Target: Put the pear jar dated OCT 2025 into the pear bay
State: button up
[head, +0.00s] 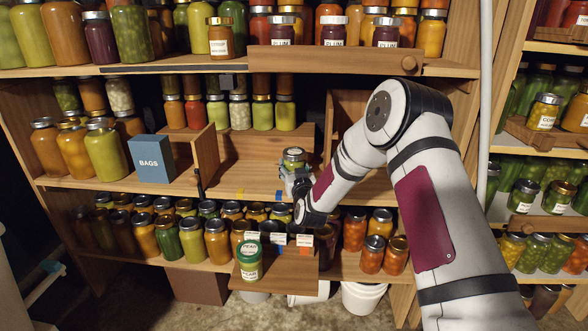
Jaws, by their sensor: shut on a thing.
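My gripper (296,183) is at the middle shelf, shut on a small jar (293,156) with a metal lid and greenish contents. It holds the jar upright in front of the empty wooden bay space (250,150). The jar's label and date are not readable, and the fingers are partly hidden by the arm. Another jar (250,262), with a green-white label that looks like PEAR, stands on the small wooden ledge (275,281) below; its date is too small to read. I cannot tell which bay is the pear bay.
Yellow tape (240,191) and blue tape (279,195) mark the middle shelf edge. A blue BAGS box (151,158) and an upright wooden divider (205,152) stand left of the bay. Rows of jars fill the lower shelf. A white bucket (363,298) is on the floor.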

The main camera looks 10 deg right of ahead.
jog(key=shift+f+b, duration=0.2)
jog(key=shift+b, duration=0.15)
dwell(0.5)
jog(key=o, duration=1.6)
jog(key=shift+f, duration=0.15)
jog(key=s, duration=1.2)
jog(key=shift+a, duration=0.3)
